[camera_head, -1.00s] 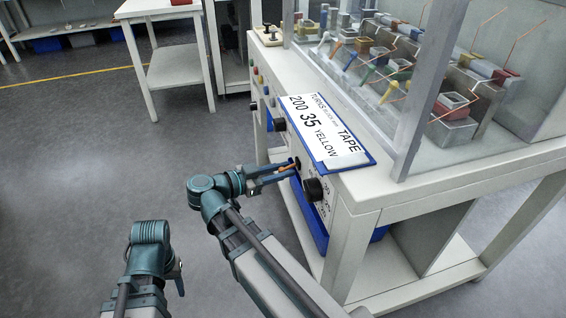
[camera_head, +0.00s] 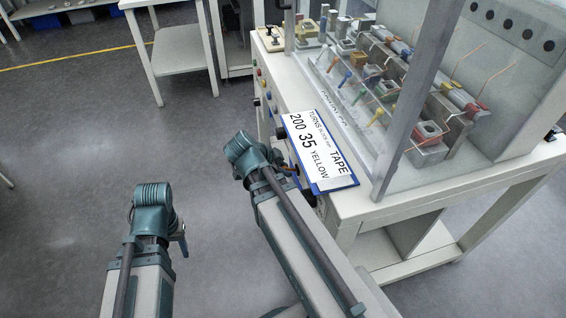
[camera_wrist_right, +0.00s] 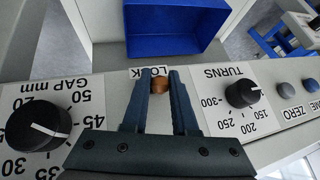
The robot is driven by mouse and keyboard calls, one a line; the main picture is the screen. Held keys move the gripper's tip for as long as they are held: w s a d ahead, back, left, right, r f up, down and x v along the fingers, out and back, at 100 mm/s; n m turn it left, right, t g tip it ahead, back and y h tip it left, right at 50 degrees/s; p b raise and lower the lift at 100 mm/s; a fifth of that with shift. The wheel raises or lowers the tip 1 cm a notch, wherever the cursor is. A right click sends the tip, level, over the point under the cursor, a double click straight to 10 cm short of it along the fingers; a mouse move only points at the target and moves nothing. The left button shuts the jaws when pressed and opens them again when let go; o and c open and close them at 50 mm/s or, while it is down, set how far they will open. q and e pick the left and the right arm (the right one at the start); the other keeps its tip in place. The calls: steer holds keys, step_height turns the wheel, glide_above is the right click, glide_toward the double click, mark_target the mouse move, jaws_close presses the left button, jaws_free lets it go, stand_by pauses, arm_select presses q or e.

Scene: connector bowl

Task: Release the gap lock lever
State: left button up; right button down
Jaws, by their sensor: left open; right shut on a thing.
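The gap lock lever (camera_wrist_right: 159,86), a small copper-brown piece, shows under the "LOCK" label (camera_wrist_right: 150,72) in the right wrist view. My right gripper (camera_wrist_right: 160,80) is shut on it, one dark finger on each side. In the head view the right gripper (camera_head: 288,170) is at the machine's front panel, beside the sign's left edge. My own wrist mostly covers the lever there. My left gripper (camera_head: 182,244) is open and empty over the floor, away from the machine.
The gap knob (camera_wrist_right: 38,126) and the turns knob (camera_wrist_right: 242,93) flank the lever. A blue bin (camera_wrist_right: 165,30) is close to the panel. The sign (camera_head: 318,150) lies on the machine's front ledge, beside a clear guard. Open floor is at left.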

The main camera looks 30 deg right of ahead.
steer(key=shift+d+r+y+p, duration=0.15)
steer(key=shift+y+p, duration=0.25)
steer(key=shift+p, duration=0.05)
stand_by(0.3)
steer(key=c, duration=0.7)
jaws_free()
steer(key=shift+r, duration=0.1)
steer(key=p+v, duration=1.1)
steer(key=v, duration=0.2)
steer(key=shift+s+r+p, duration=0.2)
steer(key=shift+r+p, duration=0.1)
steer(key=shift+w, duration=0.1)
